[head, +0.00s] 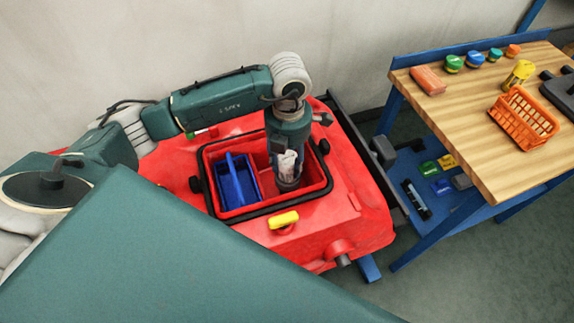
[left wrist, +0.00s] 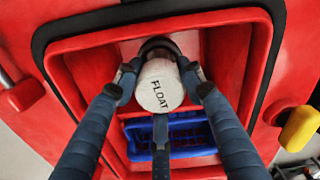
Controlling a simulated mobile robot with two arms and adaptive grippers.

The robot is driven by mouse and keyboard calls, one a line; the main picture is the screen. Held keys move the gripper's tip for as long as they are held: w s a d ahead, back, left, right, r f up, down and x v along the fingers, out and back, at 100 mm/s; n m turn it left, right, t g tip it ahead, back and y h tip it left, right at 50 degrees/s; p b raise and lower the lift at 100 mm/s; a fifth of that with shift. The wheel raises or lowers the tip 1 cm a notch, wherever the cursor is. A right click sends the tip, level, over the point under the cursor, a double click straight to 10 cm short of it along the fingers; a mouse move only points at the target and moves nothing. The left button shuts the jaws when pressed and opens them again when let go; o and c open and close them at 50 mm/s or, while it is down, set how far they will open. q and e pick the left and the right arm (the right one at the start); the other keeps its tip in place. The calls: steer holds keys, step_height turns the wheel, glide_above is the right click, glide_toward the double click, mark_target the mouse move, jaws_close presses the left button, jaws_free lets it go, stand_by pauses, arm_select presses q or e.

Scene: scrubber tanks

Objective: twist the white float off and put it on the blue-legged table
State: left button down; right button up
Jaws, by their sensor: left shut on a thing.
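The white float (left wrist: 160,85), marked FLOAT, sits inside the open red tank (head: 345,215) in the left wrist view, against a dark round fitting. My left gripper (left wrist: 160,80) has one finger on each side of it and is shut on it. The blue-legged table (head: 462,128) with a wooden top stands at the right. My right gripper is not in view.
A blue basket (head: 238,184) sits in the tank beside the gripper. A yellow handle (head: 284,219) is on the tank's front. The tabletop's near-left part is clear.

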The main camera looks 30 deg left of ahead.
arm_select(q)
steer(key=shift+n, duration=0.8)
steer(key=shift+n, duration=0.6)
steer(key=shift+n, duration=0.3)
steer(key=shift+n, duration=0.6)
